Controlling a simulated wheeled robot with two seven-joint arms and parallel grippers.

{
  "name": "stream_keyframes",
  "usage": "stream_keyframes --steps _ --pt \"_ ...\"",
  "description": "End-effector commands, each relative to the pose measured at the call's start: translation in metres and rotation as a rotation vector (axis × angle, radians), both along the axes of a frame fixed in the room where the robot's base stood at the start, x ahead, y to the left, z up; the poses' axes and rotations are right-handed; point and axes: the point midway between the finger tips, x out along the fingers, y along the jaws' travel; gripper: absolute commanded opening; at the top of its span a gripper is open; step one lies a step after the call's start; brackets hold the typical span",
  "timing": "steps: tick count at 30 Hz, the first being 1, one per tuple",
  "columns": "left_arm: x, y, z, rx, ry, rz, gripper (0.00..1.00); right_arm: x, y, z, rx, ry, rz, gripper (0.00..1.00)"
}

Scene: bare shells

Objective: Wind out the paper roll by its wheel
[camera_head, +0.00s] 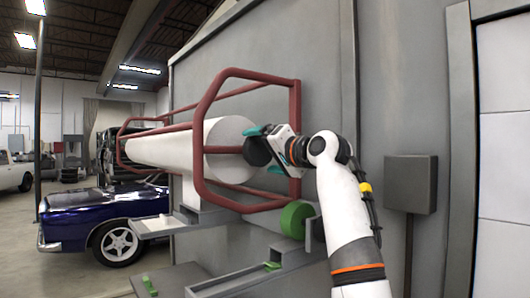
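The paper roll (160,150) is a large white cylinder lying level inside a dark red tube frame (205,105), its round grey end facing me. A green wheel-like drum (297,220) sits low at the right, below the frame's near end. I cannot tell from this view how it links to the roll. The gripper hides part of the roll's end.
A grey ledge (245,280) with small green parts juts out below the frame. A grey wall panel (400,60) and a grey box (410,184) stand at the right. A blue car (90,222) is parked at the left on open floor.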

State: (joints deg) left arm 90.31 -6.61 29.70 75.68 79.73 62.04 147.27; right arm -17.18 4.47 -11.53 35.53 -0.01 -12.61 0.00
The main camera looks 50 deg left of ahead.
Motion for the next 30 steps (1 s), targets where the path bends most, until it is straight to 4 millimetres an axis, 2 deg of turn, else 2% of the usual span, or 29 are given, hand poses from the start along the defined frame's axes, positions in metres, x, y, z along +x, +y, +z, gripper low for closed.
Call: stream_keyframes --steps 8,11,22,27,30 --pt "0.0 -0.006 -0.001 0.002 0.003 -0.001 0.97 0.0 0.0 -0.003 0.0 0.0 0.0 0.36" --pt "0.0 -0.019 -0.002 0.003 0.003 -0.004 0.97 0.0 0.0 -0.008 0.0 0.0 -0.001 0.36" --pt "-0.007 -0.094 -0.002 0.003 0.001 -0.003 0.97 0.0 -0.001 -0.03 -0.001 0.0 -0.001 0.36" --pt "-0.008 -0.114 -0.001 0.001 0.001 -0.002 0.97 0.0 -0.002 -0.033 -0.002 0.0 -0.001 0.36" --pt "-0.009 -0.119 0.0 0.001 0.0 -0.001 0.97 0.0 -0.002 -0.033 -0.002 0.0 -0.001 0.36"
